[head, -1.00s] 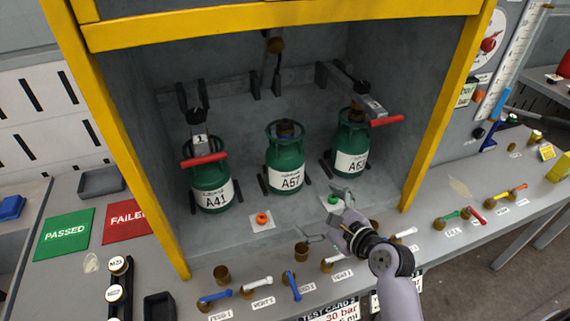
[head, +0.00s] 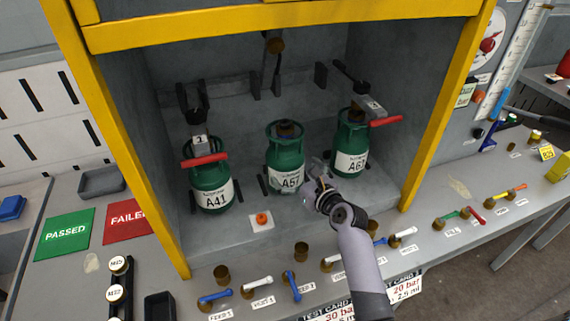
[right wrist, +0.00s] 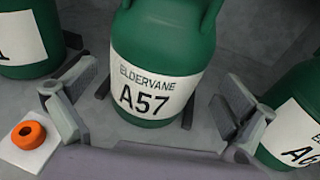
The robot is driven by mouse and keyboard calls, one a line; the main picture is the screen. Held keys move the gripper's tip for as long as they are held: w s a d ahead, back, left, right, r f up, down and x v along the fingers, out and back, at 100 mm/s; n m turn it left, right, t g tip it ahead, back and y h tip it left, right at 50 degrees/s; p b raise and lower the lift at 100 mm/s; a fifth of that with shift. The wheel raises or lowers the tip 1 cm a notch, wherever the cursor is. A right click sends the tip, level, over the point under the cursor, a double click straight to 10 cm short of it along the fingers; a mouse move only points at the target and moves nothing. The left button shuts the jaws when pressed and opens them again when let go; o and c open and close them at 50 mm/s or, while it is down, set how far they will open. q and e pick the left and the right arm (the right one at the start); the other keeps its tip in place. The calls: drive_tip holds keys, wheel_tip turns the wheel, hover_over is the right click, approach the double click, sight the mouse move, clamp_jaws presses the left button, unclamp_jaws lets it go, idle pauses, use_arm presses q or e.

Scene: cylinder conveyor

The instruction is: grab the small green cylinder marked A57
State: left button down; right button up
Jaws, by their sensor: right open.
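The green cylinder marked A57 (head: 284,154) stands upright in the middle of the bay, between two similar green cylinders. It has a white label and a collar at its top. In the right wrist view the A57 cylinder (right wrist: 163,60) fills the upper middle, ahead of the jaws. My right gripper (head: 313,178) is open in front of the cylinder's lower right side. In the right wrist view its fingers (right wrist: 155,105) are spread wide to either side of the label, with nothing between them clearly gripped. My left gripper is not in view.
Cylinder A41 (head: 211,186) stands to the left and another cylinder (head: 350,145) close on the right, each under a clamp with a red handle. An orange ring (head: 262,218) lies on a white square in front. Yellow frame posts (head: 140,190) bound the bay. Valves line the front ledge.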

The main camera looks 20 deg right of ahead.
drive_tip(key=x, duration=0.5)
drive_tip(key=shift+w+a+r, duration=0.1)
drive_tip(key=shift+a+r, duration=0.1)
drive_tip(key=shift+r, duration=0.05)
drive_tip(key=shift+c, duration=0.6)
drive_tip(key=c, duration=1.5)
drive_tip(key=shift+r, duration=0.5)
drive_tip(key=shift+c, duration=0.4)
drive_tip(key=shift+w+f, duration=0.1)
drive_tip(key=shift+w, duration=0.05)
